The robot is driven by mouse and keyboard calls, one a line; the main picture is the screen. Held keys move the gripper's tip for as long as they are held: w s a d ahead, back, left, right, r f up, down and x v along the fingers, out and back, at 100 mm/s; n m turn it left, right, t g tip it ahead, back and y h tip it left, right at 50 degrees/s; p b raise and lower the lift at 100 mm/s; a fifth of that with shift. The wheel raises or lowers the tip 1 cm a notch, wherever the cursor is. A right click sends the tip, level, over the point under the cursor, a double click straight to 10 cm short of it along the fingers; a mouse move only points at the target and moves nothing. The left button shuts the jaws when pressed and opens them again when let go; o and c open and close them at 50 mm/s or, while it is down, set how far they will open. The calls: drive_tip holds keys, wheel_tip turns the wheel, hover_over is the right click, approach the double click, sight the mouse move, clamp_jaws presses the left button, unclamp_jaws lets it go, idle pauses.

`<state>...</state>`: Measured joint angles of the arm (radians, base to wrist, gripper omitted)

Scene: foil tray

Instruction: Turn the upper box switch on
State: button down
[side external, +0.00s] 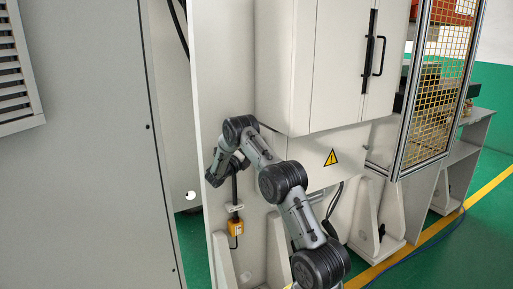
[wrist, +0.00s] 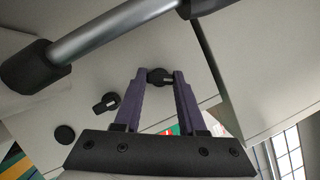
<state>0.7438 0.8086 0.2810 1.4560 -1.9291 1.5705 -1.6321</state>
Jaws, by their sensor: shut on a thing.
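In the wrist view, my gripper's (wrist: 160,77) two purple fingers reach to a black rotary switch (wrist: 160,75) on a pale panel (wrist: 195,60). The fingertips are closed on either side of its knob. A second black rotary switch (wrist: 106,103) sits apart on the same panel, left of the fingers. A round black button (wrist: 64,134) is further left. In the side view, my gripper (side external: 214,174) is at the pale panel, and the switches are hidden or too small to tell. I cannot tell the gripped knob's on or off position.
A large white cabinet (side external: 285,60) with a black handle (side external: 380,55) stands above and right of my gripper. A yellow box (side external: 235,226) hangs on a cable below it. A grey cabinet (side external: 85,150) stands at left. A yellow mesh guard (side external: 440,85) is at right.

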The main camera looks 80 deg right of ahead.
drive_tip(key=m+g, duration=0.1)
drive_tip(key=m, duration=0.2)
drive_tip(key=m+g, duration=0.2)
drive_tip(key=m, duration=0.2)
drive_tip(key=shift+f, duration=0.15)
drive_tip(key=shift+m+g, duration=0.3)
drive_tip(key=shift+c, duration=2.4)
unclamp_jaws()
drive_tip(key=shift+w, duration=0.1)
drive_tip(key=v, duration=1.3)
drive_tip(key=shift+w+a, duration=0.25)
drive_tip(key=shift+a, duration=0.05)
